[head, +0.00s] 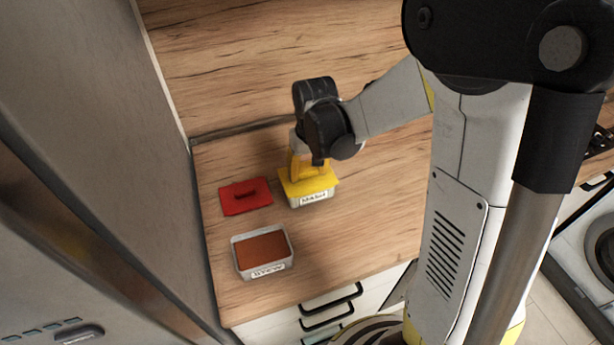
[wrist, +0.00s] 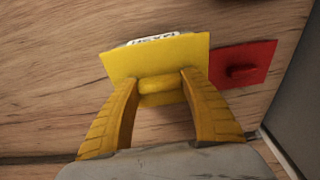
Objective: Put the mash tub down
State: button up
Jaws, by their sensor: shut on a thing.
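The mash tub (head: 312,198) is a pale tub with a yellow lid (head: 322,183) on top and a label reading MASH on its front. It is at or just above the oak counter; I cannot tell whether its base touches. My gripper (head: 308,165) is over the lid. In the wrist view, my gripper's yellow fingers (wrist: 160,88) are shut on the lid's handle (wrist: 158,84). The label of the mash tub (wrist: 152,40) peeks past the lid's far edge, and the lid hides most of the tub.
A red lid (head: 245,196) with a handle lies left of the mash tub. An open tub labelled STEW (head: 263,252) with brown contents stands nearer the counter's front. A tall grey cabinet side (head: 120,130) bounds the left. The counter (head: 375,220) is clear to the right.

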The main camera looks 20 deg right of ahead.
notch_tip(320, 180, down, 2)
jog(key=shift+w+f, duration=0.1)
jog(key=o, duration=1)
jog(key=shift+b, duration=0.35)
jog(key=o, duration=0.4)
